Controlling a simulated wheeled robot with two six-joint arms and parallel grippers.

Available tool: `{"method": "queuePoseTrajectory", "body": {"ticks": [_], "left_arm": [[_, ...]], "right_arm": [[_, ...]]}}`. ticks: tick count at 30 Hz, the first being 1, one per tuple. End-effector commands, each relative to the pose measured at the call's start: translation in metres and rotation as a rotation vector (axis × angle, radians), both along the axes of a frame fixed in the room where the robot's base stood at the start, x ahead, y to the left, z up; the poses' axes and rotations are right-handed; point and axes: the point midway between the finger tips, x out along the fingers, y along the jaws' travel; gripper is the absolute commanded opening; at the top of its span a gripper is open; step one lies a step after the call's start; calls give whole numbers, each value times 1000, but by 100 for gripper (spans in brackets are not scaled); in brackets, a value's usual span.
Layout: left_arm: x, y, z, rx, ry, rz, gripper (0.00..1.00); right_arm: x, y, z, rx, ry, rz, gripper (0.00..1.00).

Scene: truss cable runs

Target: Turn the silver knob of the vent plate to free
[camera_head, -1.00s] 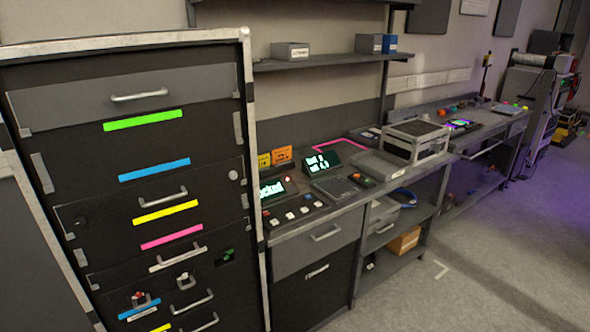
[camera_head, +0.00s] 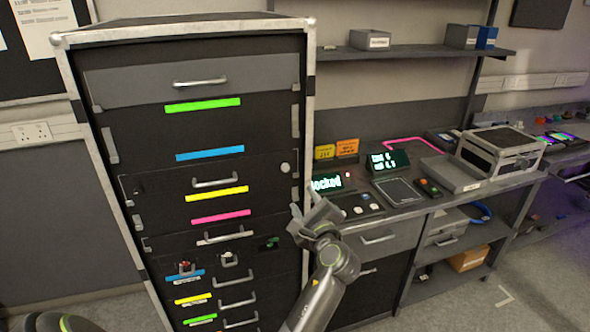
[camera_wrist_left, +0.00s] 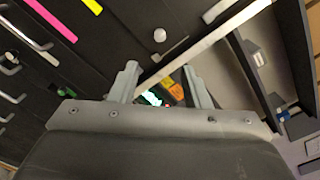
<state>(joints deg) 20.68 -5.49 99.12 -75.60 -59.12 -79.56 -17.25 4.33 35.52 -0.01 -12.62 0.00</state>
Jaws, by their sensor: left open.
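The silver knob (camera_head: 285,168) is a small, round, pale knob near the right edge of a dark rack panel (camera_head: 260,172), taken to be the vent plate. Its pointing direction is too small to read. It also shows in the left wrist view (camera_wrist_left: 160,35), ahead of the fingers. My left gripper (camera_head: 301,205) is open and empty, below and slightly right of the knob, by the rack's right edge. In the left wrist view its two grey fingers (camera_wrist_left: 161,82) stand apart, not touching the knob. My right gripper is not in view.
The rack's silver right edge (camera_head: 306,120) stands close to the gripper. Drawer handles (camera_head: 215,182) and coloured strips cover the rack front. Right of it, a bench (camera_head: 400,213) carries a screen (camera_head: 328,183) reading "locked" and other devices. The floor at right is clear.

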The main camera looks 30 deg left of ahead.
Motion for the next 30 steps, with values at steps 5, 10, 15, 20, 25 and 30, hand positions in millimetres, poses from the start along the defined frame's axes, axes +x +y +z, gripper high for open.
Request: {"method": "queuePoseTrajectory", "body": {"ticks": [5, 10, 15, 20, 25, 30], "left_arm": [[23, 28, 4, 5, 2, 1, 43], [44, 53, 4, 4, 1, 2, 43], [63, 76, 3, 1, 2, 1, 43], [79, 94, 3, 0, 1, 1, 43], [91, 106, 1, -1, 0, -1, 43], [97, 114, 0, -2, -1, -1, 43]], "right_arm": [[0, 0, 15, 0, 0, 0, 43], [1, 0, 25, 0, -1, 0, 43], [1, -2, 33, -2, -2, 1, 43], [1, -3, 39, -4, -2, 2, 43], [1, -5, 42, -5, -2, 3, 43], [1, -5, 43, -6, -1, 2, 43]]}}
